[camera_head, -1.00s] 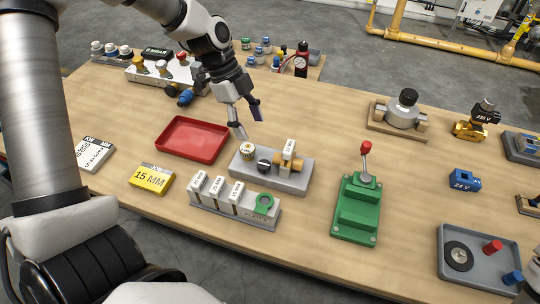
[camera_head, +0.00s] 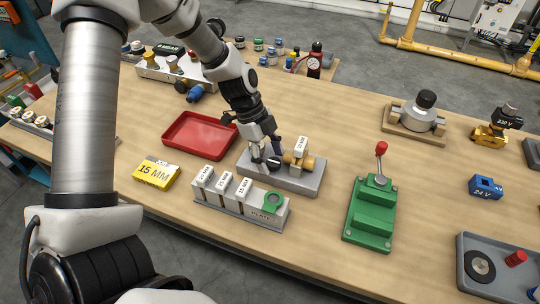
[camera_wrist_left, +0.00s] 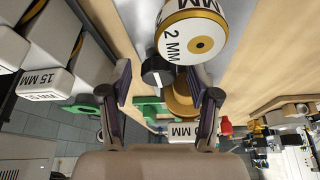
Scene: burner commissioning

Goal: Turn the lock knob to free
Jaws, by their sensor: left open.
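The grey fixture block (camera_head: 305,185) sits on the bench and carries a black knob (camera_head: 273,164) and a brass fitting (camera_head: 299,161) with a white tag. I take the black knob to be the lock knob. My left gripper (camera_head: 268,158) is low over the block, its open fingers around the knob. In the left wrist view the black knob (camera_wrist_left: 156,73) lies between the spread fingers (camera_wrist_left: 160,92), with a gap on each side. A round white-and-brass piece marked 2 MM (camera_wrist_left: 197,38) is close beside the right finger there. My right gripper is not in view.
A rack of tagged white blocks (camera_head: 238,217) stands in front of the fixture. A green base with a red-topped lever (camera_head: 370,212) is to its right. A red tray (camera_head: 180,151) and a yellow 15 MM box (camera_head: 155,173) are to the left.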

